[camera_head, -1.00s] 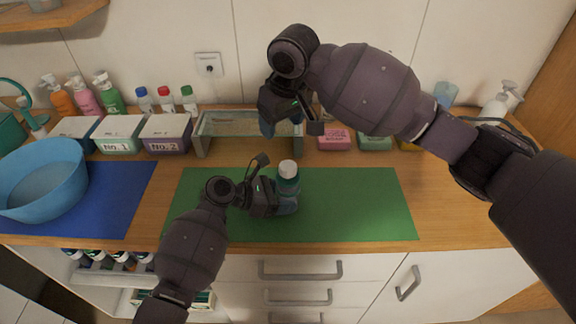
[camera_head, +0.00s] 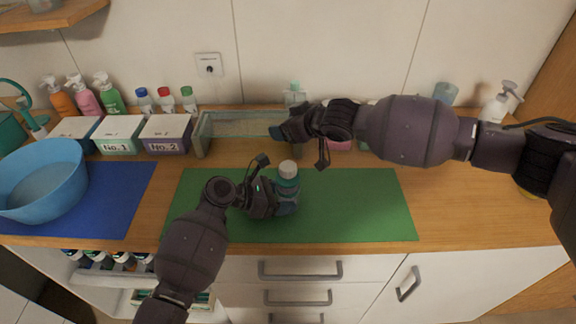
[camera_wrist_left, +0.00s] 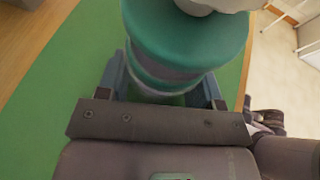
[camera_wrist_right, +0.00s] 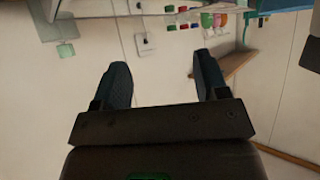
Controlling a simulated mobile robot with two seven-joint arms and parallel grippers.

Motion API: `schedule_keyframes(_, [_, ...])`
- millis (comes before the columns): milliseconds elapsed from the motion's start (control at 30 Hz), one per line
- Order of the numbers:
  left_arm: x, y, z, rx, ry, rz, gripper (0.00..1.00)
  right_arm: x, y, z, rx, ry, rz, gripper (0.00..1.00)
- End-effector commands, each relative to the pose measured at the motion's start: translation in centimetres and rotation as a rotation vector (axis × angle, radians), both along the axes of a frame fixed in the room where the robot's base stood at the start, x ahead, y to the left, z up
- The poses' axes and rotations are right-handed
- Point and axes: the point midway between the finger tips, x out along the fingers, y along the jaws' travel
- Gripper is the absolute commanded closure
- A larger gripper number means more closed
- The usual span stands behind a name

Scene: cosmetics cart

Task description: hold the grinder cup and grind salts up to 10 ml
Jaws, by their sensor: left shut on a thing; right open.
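The grinder cup (camera_head: 287,182), teal with a pale top, stands upright on the green mat (camera_head: 350,205). My left gripper (camera_head: 280,198) is shut on its lower body from the left. In the left wrist view the grinder cup (camera_wrist_left: 185,40) sits between the two fingers, its teal collar and part of the pale top showing. My right gripper (camera_head: 280,133) is above and behind the cup, in front of the glass tray's right end. In the right wrist view my right gripper (camera_wrist_right: 163,85) is open with nothing between its fingers. The fill level in the cup cannot be read.
A long glass tray (camera_head: 203,140) stands behind the mat, with a clear bottle (camera_head: 295,94) behind its right end. Lidded boxes (camera_head: 166,130), several bottles and a blue basin (camera_head: 40,180) are at the left. The mat's right half is clear.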

Motion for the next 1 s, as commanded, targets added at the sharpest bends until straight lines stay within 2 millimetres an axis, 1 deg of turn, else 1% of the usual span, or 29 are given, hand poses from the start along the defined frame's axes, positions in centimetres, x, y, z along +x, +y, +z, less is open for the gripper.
schedule_keyframes(33, [0.0, 0.0, 0.1, -0.001, 0.000, 0.000, 0.68, 0.0, -0.5, -0.3, 0.021, -0.022, 0.021, 0.33])
schedule_keyframes(167, [0.0, 0.0, 0.0, -0.001, 0.000, 0.000, 0.68, -0.5, -1.4, -0.8, 0.086, -0.074, 0.088, 0.33])
schedule_keyframes(367, [0.0, 0.0, 0.0, -0.001, 0.000, 0.000, 0.68, -2.0, -3.1, -1.6, 0.181, -0.141, 0.205, 0.33])
schedule_keyframes(567, [0.0, 0.0, 0.0, -0.001, 0.000, 0.000, 0.68, -4.3, -5.4, -2.3, 0.278, -0.182, 0.336, 0.33])
schedule_keyframes(700, [0.0, 0.0, 0.0, -0.001, 0.000, 0.000, 0.68, -6.3, -7.3, -2.8, 0.349, -0.197, 0.432, 0.33])
schedule_keyframes(900, [0.0, 0.0, 0.0, -0.001, 0.000, 0.000, 0.68, -9.1, -10.1, -3.2, 0.437, -0.198, 0.553, 0.33])
schedule_keyframes(1000, [0.0, 0.0, 0.0, -0.001, 0.000, 0.000, 0.68, -10.2, -11.1, -3.3, 0.471, -0.193, 0.596, 0.33])
